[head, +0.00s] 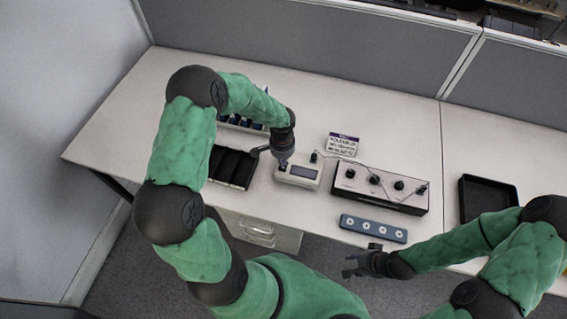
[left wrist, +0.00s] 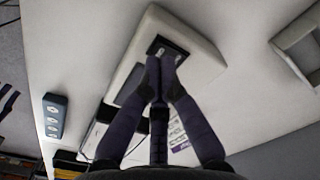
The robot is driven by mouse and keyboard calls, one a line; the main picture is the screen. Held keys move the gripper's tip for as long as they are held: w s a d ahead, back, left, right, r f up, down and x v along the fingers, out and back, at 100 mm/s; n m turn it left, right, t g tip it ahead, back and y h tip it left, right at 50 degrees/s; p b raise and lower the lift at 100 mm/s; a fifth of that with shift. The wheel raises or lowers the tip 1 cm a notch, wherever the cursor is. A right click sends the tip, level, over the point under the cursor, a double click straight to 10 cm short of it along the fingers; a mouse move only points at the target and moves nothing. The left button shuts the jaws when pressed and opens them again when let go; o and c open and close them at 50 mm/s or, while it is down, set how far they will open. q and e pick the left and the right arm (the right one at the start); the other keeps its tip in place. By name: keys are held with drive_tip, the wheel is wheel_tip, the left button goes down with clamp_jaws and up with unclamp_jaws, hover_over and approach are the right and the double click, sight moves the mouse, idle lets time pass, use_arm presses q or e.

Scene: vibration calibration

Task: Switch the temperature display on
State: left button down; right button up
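The temperature display (head: 299,178) is a small pale box with a dark screen, lying on the desk. In the left wrist view the temperature display (left wrist: 198,48) shows a black switch panel (left wrist: 158,43) at one end and part of its dark screen. My left gripper (head: 283,165) points down at the switch end. In the wrist view its fingertips (left wrist: 164,59) are together, at or just over the switch panel; I cannot tell whether they touch it. They partly hide the switch. No reading shows on the screen. My right gripper (head: 360,262) is open and empty in front of the desk.
A control box with black knobs (head: 380,189) stands right of the display, with a cable behind. A blue-grey strip with round sockets (head: 373,228) lies near the front edge. A label card (head: 342,145), a black tray (head: 487,195) and a dark divided bin (head: 232,167) are around.

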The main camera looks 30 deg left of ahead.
use_arm(q)
drive_tip(key=shift+r+p, duration=1.45)
drive_tip(key=shift+r, duration=0.9)
use_arm(e)
wheel_tip(320, 180, up, 3)
drive_tip(key=shift+r, duration=0.1)
use_arm(q)
drive_tip(key=shift+s+f, duration=0.1)
